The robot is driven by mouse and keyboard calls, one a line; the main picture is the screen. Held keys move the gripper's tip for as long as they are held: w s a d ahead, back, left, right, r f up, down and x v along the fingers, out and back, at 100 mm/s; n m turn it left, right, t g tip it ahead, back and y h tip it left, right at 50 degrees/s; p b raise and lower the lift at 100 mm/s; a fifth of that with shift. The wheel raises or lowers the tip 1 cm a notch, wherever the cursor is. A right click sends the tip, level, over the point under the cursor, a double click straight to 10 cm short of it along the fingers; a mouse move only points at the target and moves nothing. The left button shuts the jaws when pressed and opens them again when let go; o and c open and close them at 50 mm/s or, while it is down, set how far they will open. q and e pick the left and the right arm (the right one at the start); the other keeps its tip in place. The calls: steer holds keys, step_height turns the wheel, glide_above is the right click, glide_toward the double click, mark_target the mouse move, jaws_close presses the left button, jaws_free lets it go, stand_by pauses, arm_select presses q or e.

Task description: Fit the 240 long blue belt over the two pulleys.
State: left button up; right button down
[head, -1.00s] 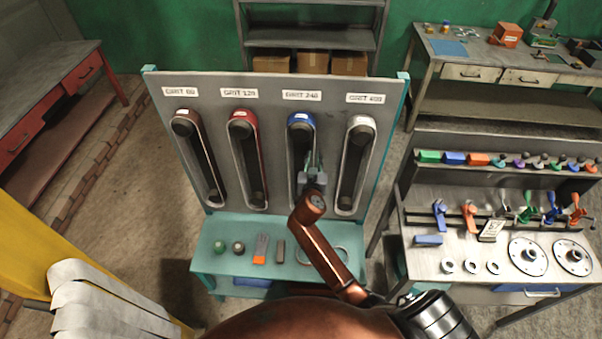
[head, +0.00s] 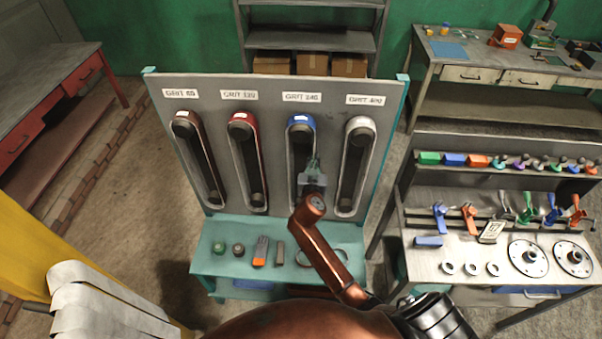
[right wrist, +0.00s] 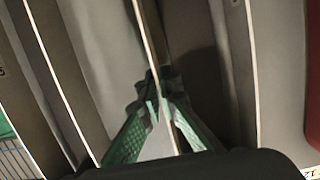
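The blue-topped belt (head: 301,122) hangs upright as a long loop under the GRIT 240 label (head: 301,97) on a grey board. A dark round piece sits inside its top; its lower end is hidden by my right arm. My right gripper (head: 313,163) is at the lower part of this loop. In the right wrist view the green fingertips (right wrist: 158,95) are drawn close together, with a thin pale belt edge (right wrist: 150,45) running between them. They look shut on it. My left gripper is out of view. I cannot make out separate pulleys with certainty.
Other belts hang close by: GRIT 60 (head: 197,150), a red GRIT 120 (head: 241,125) and GRIT 400 (head: 371,150). A teal ledge (head: 210,245) below holds small items. A bench (head: 430,262) with discs and clamps stands right. Yellow structure (head: 30,235) is at left.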

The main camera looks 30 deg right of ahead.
steer(key=shift+r, duration=0.4)
stand_by(0.3)
steer(key=shift+s, duration=0.1)
steer(key=f+v, duration=0.1)
steer(key=v, duration=0.8)
steer(key=shift+s+a+f, duration=0.3)
steer(key=shift+s+f, duration=0.05)
steer(key=shift+s, duration=0.05)
stand_by(1.6)
stand_by(0.5)
steer(key=s+a+f+n+t+y+b, duration=0.2)
steer(key=s+a+f+n+y+b, duration=0.4)
steer(key=s+a+f+b, duration=0.8)
steer(key=f+y+b, duration=0.1)
steer(key=y+b, duration=0.1)
steer(key=b, duration=0.1)
steer(key=shift+s+f, duration=0.4)
